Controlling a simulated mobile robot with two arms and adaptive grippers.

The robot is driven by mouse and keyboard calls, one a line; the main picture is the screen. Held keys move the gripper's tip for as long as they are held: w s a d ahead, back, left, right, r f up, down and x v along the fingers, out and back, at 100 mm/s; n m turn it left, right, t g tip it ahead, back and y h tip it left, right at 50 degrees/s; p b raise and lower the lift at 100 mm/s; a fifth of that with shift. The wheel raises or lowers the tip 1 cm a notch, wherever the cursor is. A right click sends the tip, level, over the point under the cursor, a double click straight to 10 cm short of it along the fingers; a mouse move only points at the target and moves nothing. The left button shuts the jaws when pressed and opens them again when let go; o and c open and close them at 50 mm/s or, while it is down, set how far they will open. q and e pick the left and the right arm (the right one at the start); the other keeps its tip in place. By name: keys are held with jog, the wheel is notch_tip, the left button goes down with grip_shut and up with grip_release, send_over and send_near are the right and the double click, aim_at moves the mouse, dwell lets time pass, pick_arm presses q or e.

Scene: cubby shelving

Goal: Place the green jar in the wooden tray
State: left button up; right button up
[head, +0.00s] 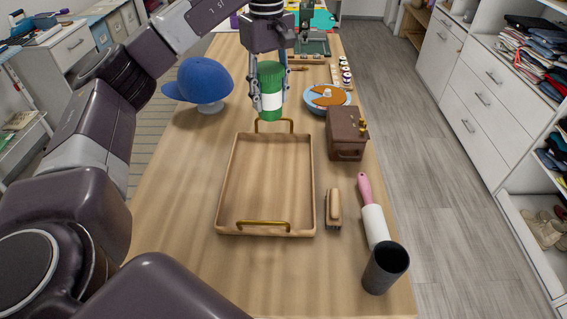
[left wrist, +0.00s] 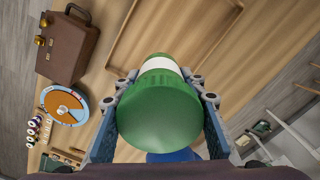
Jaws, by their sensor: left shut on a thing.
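The green jar (head: 271,92) has a green lid and a white band. My left gripper (head: 269,98) is shut on it and holds it upright above the table, just beyond the far end of the tray. The jar (left wrist: 158,105) fills the middle of the left wrist view, between the two fingers (left wrist: 160,108). The wooden tray (head: 225,185) is empty, with brass handles at its near and far ends. Part of the tray's rim (left wrist: 122,42) shows in the left wrist view. My right gripper is not in view.
A blue cap (head: 202,80) on a stand is left of the jar. A brown case (head: 346,135), a round blue-and-orange item (head: 327,98), a brush (head: 333,207), a lint roller (head: 374,222) and a dark cup (head: 385,268) line the right side. Bare table lies left of the tray.

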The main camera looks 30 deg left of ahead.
aim_at(267, 116)
pick_arm(q)
jog(key=f, duration=0.2)
jog(key=s+f+b, duration=0.1)
jog(key=f, duration=0.2)
jog(key=shift+a+f, duration=0.2)
jog(key=shift+f, duration=0.05)
notch_tip(267, 116, down, 13)
jog(key=p, duration=0.3)
jog(key=shift+w+d+r, duration=0.1)
jog(key=shift+w+r, duration=0.05)
jog(key=shift+r, duration=0.05)
jog(key=shift+f, duration=0.5)
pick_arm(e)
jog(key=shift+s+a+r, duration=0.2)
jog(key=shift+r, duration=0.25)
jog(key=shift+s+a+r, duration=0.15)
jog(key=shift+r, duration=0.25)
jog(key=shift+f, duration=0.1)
pick_arm(q)
jog(key=o, duration=0.7)
jog(key=shift+f, duration=0.15)
jog(key=o, duration=0.5)
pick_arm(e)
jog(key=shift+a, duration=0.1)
